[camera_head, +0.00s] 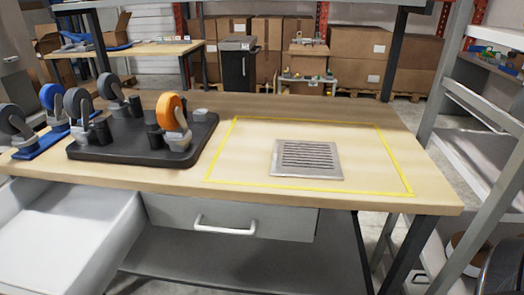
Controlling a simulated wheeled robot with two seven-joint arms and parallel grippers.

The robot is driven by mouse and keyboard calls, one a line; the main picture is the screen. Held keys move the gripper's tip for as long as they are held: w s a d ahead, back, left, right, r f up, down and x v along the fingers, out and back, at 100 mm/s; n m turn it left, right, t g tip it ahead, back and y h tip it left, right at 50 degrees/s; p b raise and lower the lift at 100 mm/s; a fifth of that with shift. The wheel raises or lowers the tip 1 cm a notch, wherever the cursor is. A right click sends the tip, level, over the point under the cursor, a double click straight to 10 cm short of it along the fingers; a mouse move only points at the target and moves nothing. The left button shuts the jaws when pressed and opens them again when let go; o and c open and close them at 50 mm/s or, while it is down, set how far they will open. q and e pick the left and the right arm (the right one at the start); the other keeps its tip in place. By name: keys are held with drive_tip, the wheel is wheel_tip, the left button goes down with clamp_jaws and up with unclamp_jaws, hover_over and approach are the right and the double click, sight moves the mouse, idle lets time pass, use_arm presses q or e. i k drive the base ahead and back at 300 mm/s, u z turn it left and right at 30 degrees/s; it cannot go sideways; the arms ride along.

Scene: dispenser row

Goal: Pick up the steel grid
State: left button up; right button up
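The steel grid (307,158) is a flat, square grey plate with dark parallel slots. It lies on the wooden workbench (420,190), inside a yellow taped rectangle (300,190), right of the rectangle's middle. Nothing lies on it and nothing touches it from the sides. Neither of my grippers can be seen in this view.
A black tray (205,135) with dark and orange-wheeled (171,110) casters stands left of the rectangle. A blue tray (38,146) sits farther left. A drawer with a white handle (224,229) is under the bench top. A grey shelf frame (450,140) stands at right.

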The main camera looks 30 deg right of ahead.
sight(296, 158)
drive_tip(key=z, duration=0.1)
drive_tip(key=i, duration=0.1)
drive_tip(key=z, duration=0.85)
